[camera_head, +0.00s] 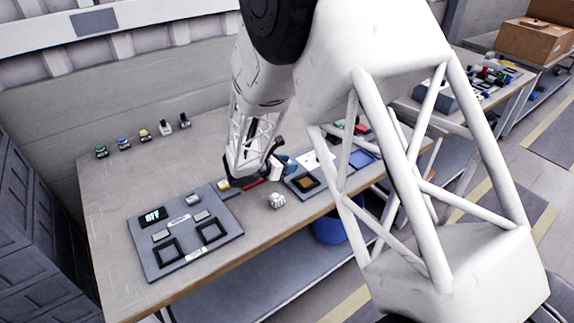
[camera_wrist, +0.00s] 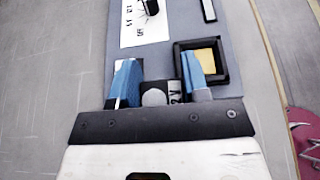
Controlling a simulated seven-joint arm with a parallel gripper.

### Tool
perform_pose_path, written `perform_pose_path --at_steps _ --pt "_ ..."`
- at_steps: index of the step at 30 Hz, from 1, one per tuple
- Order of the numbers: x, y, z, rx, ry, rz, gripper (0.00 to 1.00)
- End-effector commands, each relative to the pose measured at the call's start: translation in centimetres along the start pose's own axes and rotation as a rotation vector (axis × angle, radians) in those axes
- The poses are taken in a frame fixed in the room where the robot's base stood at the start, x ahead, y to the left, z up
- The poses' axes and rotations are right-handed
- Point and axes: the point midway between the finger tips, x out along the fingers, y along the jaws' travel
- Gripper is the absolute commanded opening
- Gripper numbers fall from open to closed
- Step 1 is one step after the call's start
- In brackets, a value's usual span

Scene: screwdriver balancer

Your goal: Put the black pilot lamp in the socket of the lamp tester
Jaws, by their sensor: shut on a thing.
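My gripper (camera_wrist: 160,80) has blue fingertips, and it is shut on a small dark block with a pale round spot, taken as the black pilot lamp (camera_wrist: 153,97). In the wrist view the lamp is over the near end of a grey panel, taken as the lamp tester (camera_wrist: 223,30). The tester's black-framed square socket (camera_wrist: 201,60) has a yellow floor and lies just ahead and right of the lamp, with nothing in it. In the head view my gripper (camera_head: 284,163) is beside the tester's socket (camera_head: 306,181); the lamp cannot be made out there.
A larger grey board (camera_head: 185,262) with a display and two black square frames lies left. A small pale block (camera_head: 276,200) sits on the table between board and tester. Several small coloured lamps (camera_head: 145,135) stand by the wall. The tester carries a black knob (camera_wrist: 150,6).

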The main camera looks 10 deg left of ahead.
Motion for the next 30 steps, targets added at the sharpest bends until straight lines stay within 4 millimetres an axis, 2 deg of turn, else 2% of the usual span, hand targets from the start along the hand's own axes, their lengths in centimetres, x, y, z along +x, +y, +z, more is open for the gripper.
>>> perform_pose_path --at_steps 16,30 --pt "-1.3 0.0 3.2 0.001 0.0 0.0 0.19" --pt "-1.3 -0.1 3.5 0.0 0.0 0.0 0.19"
